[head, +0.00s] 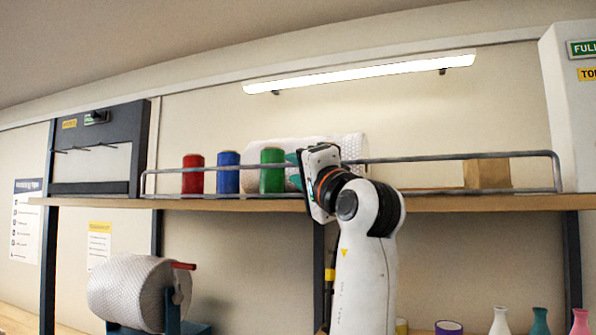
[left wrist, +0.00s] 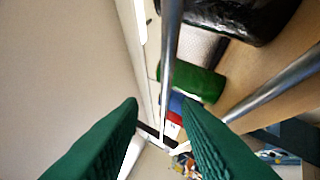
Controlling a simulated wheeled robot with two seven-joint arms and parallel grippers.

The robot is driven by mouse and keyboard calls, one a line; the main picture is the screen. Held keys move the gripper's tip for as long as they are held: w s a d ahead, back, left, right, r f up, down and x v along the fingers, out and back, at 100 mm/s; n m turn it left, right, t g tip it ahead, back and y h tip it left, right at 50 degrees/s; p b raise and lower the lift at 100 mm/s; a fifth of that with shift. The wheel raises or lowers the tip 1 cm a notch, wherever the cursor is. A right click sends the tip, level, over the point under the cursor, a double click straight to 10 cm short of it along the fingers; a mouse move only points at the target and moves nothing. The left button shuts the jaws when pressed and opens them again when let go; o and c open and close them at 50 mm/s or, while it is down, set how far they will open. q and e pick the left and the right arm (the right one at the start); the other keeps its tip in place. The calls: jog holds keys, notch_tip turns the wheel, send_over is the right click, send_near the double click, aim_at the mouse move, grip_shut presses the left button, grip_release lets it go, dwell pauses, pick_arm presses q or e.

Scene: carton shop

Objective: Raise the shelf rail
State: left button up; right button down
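The shelf rail (head: 450,157) is a grey metal rail with an upper and a lower bar along the front of the wooden shelf (head: 450,203). My left gripper (head: 293,170) is at the rail's middle, its fingers mostly hidden behind the wrist in the head view. In the left wrist view its two green fingers (left wrist: 160,103) are apart, and the rail's upper bar (left wrist: 170,60) runs through the gap between them. I cannot tell whether either finger touches it. The lower bar (left wrist: 285,84) lies to the right. My right gripper is not in view.
Red (head: 193,174), blue (head: 228,172) and green (head: 271,171) spools stand behind the rail, left of my gripper. A bubble-wrap roll (head: 335,146) lies behind it. A brown box (head: 487,173) stands at the right. A dark cabinet (head: 100,150) is at the left end.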

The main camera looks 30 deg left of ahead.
pick_arm(q)
jog(key=b+v, duration=0.4)
jog(key=v, duration=0.8)
jog(key=shift+b, duration=0.4)
jog(key=shift+w, duration=0.1)
